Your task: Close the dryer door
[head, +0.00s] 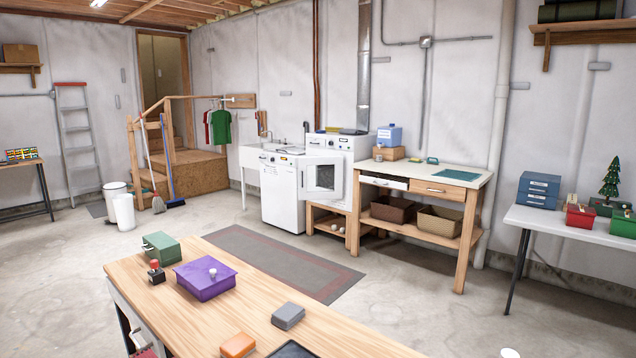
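The white dryer (346,143) stands on a low wooden stand against the back wall, right of a white washer (283,194). Its square door (321,178) with a dark window stands open, swung out to the front and overlapping the washer's right side in the picture. How wide it is open is hard to tell from here. Neither of my grippers is in view.
A wooden workbench (440,177) stands right of the dryer. A wooden table (185,315) with a purple box (206,279) and a green box (161,247) fills the near foreground. A grey rug (270,255) lies on open floor between it and the machines.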

